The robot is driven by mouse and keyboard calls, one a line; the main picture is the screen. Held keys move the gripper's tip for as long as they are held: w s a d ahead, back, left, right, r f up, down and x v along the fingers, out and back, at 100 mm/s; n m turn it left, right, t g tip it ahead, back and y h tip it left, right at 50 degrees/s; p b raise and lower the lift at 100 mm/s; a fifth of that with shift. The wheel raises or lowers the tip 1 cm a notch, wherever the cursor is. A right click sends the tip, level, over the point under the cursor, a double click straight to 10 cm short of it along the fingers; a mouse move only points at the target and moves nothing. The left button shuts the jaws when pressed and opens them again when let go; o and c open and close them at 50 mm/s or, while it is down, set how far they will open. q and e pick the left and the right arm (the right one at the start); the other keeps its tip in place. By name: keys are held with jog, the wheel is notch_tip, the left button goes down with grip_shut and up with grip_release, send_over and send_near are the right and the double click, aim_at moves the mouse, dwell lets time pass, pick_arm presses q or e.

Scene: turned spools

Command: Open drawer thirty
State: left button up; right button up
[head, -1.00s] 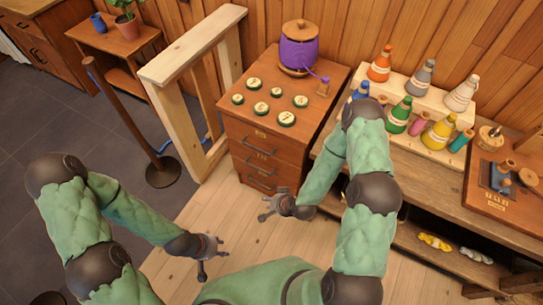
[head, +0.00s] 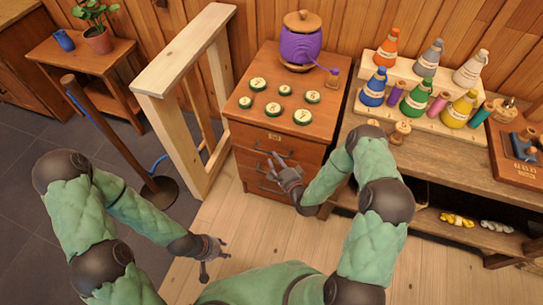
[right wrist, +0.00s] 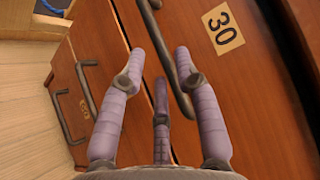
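The wooden drawer cabinet (head: 237,160) stands by the back wall, its drawers shut. The label 30 (right wrist: 222,28) shows in the right wrist view, beside a dark bar handle (right wrist: 170,62). That drawer appears to be the top one, whose front (head: 247,138) shows in the head view. My right gripper (head: 277,163) is in front of the cabinet, fingers spread. In the right wrist view its fingers (right wrist: 157,65) are open near the handle, which runs between them; I cannot tell if they touch it. My left gripper (head: 217,265) is low over the floor, open and empty.
Several round tokens (head: 258,83) and a purple jar (head: 300,47) sit on the cabinet top. A wooden frame (head: 165,90) and a post (head: 110,130) stand left. A workbench (head: 440,150) with coloured bottles is right. The floor before the cabinet is clear.

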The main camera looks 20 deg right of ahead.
aim_at(271, 154)
jog(key=shift+b+x, duration=0.55)
jog(key=shift+x, duration=1.6)
grip_shut()
